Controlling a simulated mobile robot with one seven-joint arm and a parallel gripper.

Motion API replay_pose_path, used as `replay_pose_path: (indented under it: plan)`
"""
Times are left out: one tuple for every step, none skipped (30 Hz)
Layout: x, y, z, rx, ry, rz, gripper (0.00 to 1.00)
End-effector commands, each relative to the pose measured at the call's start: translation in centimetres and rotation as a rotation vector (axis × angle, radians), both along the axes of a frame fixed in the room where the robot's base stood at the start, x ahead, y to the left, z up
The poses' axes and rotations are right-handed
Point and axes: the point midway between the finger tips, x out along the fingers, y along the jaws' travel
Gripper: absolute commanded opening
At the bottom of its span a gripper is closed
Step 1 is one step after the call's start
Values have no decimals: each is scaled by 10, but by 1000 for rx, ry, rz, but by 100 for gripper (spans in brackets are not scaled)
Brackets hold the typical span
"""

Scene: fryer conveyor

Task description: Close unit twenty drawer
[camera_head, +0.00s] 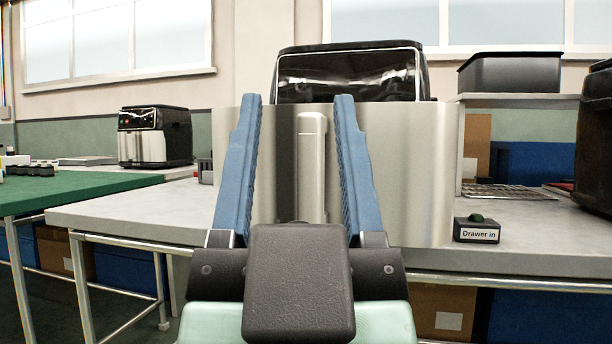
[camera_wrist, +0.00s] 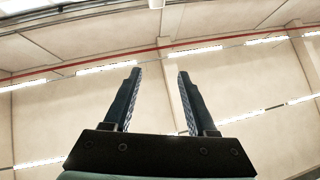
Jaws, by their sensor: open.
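The unit's black body (camera_head: 349,75) rises at the centre back in the head view, with a dark glossy window. A broad steel drawer front (camera_head: 410,165) stands before it and hides its lower part, so how far the drawer is out cannot be told. A pale vertical handle (camera_head: 312,160) is on the drawer front. My gripper (camera_head: 298,97) is open, its blue fingers pointing up and appearing on either side of the handle. Whether they touch it cannot be told. In the wrist view my gripper (camera_wrist: 158,71) has nothing visible between its fingers.
A small black box labelled "Drawer in" with a green button (camera_head: 477,219) sits right of the drawer on the grey counter (camera_head: 545,235). Another fryer (camera_head: 154,136) stands back left, beside a green table (camera_head: 70,188). A black bin (camera_head: 511,73) sits on a shelf at right.

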Motion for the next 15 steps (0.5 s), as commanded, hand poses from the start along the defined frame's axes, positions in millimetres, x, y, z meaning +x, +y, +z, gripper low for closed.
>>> replay_pose_path:
  plan:
    - [4, 3, 7, 13, 10, 29, 47]
    - [7, 5, 11, 27, 15, 55, 41]
    - [12, 9, 15, 50, 26, 100, 34]
    - [16, 12, 19, 72, 34, 137, 29]
    - [20, 16, 22, 98, 47, 181, 23]
    - [26, 21, 27, 139, 62, 244, 16]
    - [30, 24, 30, 173, 75, 295, 11]
    - [35, 28, 32, 209, 89, 344, 5]
    - [40, 32, 34, 259, 106, 410, 0]
    - [44, 35, 36, 298, 119, 458, 0]
    - [47, 38, 37, 339, 133, 506, 0]
    - [51, 41, 39, 396, 150, 567, 0]
    - [54, 44, 40, 440, 164, 612, 0]
    - [57, 46, 41, 485, 176, 655, 0]
    - [60, 48, 42, 549, 193, 712, 0]
